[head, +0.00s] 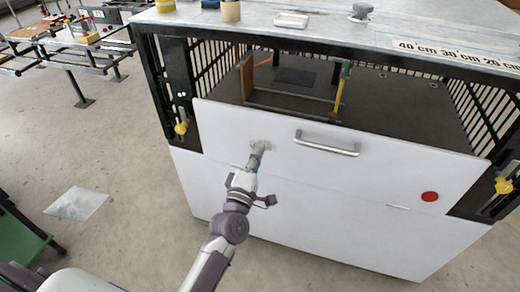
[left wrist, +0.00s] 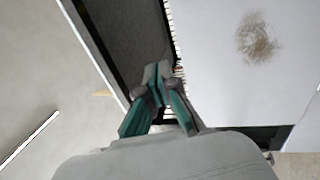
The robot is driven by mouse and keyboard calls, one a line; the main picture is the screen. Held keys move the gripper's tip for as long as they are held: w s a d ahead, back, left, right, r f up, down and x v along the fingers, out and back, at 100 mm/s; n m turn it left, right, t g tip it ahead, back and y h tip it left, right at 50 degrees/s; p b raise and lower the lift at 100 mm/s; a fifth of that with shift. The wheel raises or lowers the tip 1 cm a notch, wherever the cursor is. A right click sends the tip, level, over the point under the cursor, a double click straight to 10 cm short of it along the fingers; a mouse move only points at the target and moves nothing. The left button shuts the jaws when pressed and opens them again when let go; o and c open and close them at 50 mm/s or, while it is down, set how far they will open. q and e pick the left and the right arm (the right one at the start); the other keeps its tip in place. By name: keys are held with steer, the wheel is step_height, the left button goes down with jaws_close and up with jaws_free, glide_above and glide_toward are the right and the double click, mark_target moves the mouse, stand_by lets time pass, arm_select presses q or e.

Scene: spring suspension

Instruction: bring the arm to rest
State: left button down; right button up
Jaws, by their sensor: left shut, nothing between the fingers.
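My left arm comes in from the bottom of the head view and reaches up in front of a white panel (head: 232,128) of a large cabinet. My left gripper (head: 258,148) is at its upper end, left of the panel's metal handle (head: 328,146). The left wrist view shows the left gripper (left wrist: 158,75) with its green-sided fingers together and nothing between them. A brownish smudge (left wrist: 258,38) on the white surface lies up and right of the fingertips. I cannot tell whether the fingertips touch the panel. My right gripper is not in view.
The cabinet has a grey top (head: 330,28) with tape rolls and small items on it. A clear sheet (head: 77,203) lies on open floor at left.

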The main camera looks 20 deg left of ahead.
arm_select(q)
steer(key=s+d+f+m+g+h, duration=0.1)
steer(key=s+f+m+g, duration=0.3)
steer(key=f, duration=0.8)
steer(key=s+f+m+g, duration=0.35)
steer(key=s+f, duration=0.25)
steer(key=f, duration=0.7)
steer(key=s+d+f+m+g+h, duration=0.1)
steer(key=s+f+m+g, duration=0.25)
steer(key=f, duration=0.85)
steer(key=s+a+f+m+g, duration=0.2)
steer(key=s+f, duration=0.4)
steer(key=s, duration=0.5)
steer(key=s+a+f+m+g+y, duration=0.1)
steer(key=s+a+f+m+g, duration=0.2)
steer(key=s, duration=0.9)
steer(key=s+a+f+m+g+y, duration=0.1)
steer(key=s+a+f+m+g, duration=0.1)
steer(key=s+f, duration=0.7)
steer(key=s+m+g, duration=0.1)
steer(key=s+m, duration=0.1)
steer(key=s, duration=0.1)
steer(key=shift+s+a+f+m+g+p, duration=0.2)
steer(key=shift+a+m+g+p, duration=0.05)
steer(key=shift+m+g+p, duration=0.1)
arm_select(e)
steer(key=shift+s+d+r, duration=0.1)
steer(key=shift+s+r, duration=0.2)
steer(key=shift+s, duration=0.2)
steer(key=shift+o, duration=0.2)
